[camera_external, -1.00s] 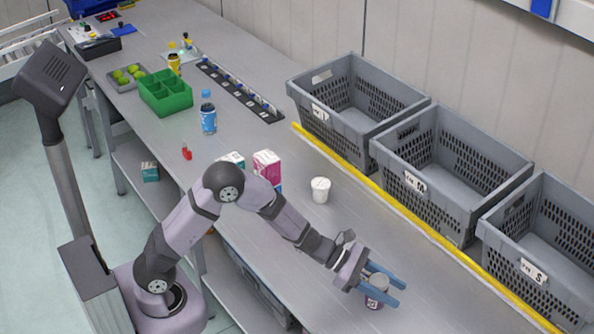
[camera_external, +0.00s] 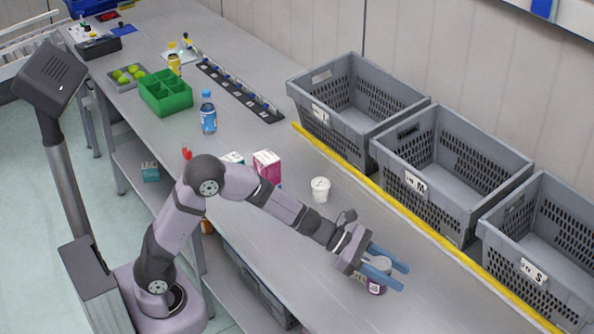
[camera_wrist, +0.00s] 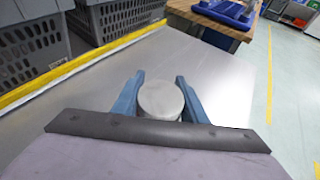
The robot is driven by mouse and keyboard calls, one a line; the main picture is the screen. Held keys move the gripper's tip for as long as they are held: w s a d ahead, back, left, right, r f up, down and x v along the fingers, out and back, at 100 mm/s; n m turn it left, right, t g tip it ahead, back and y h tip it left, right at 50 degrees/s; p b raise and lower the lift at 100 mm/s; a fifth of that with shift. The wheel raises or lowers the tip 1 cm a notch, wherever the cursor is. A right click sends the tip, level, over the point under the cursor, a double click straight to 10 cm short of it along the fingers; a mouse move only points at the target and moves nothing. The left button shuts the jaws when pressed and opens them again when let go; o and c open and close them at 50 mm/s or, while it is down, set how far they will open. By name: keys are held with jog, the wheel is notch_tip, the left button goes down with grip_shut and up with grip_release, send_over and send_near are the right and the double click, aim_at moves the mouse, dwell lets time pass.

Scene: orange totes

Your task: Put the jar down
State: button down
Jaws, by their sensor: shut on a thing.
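In the wrist view the round lid of the jar (camera_wrist: 161,100) sits between the two blue fingers of my gripper (camera_wrist: 160,98). The jar looks upright. I cannot tell whether its base touches the bench.
Three grey crates stand along the back: one (camera_external: 330,117) at left, one (camera_external: 440,205) in the middle, one (camera_external: 520,270) at right. A yellow strip (camera_external: 400,215) runs before them. A white cup (camera_external: 320,190) and a pink carton (camera_external: 267,166) stand left of my gripper. Bare bench surrounds the jar.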

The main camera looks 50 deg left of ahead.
jog(key=shift+r, duration=1.85)
jog(key=shift+r, duration=0.1)
